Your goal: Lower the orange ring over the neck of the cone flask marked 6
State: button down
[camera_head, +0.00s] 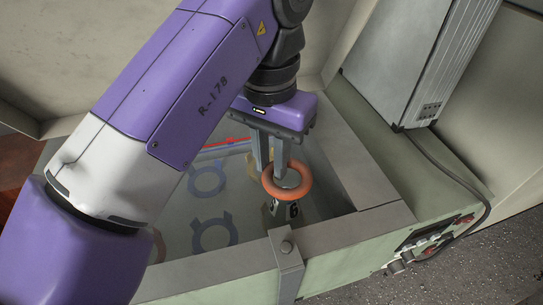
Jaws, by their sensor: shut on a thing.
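The orange ring (304,194) hangs at my gripper (274,168), whose two grey fingers point down and are shut on its far side. The cone flask marked 6 (283,211) is right below the ring, and its dark 6 shows under the ring's front edge. A grey rounded top shows within the ring's opening. From this one view I cannot tell whether the ring is around the neck or just above it. The flask's lower part is hard to make out.
The flask is in a recessed basin with a broad grey rim (371,222). Flat blue notched ring shapes (195,236) show on the basin floor to the left. A red and blue strip (224,145) lies behind them. A grey metal housing (405,70) stands at the back right.

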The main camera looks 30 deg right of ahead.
jog(key=shift+f, duration=0.35)
jog(key=c, duration=0.7)
grip_release()
jog(key=shift+c, duration=0.2)
jog(key=shift+r, duration=0.1)
jog(key=shift+r+p, duration=1.5)
jog(key=shift+p, duration=0.2)
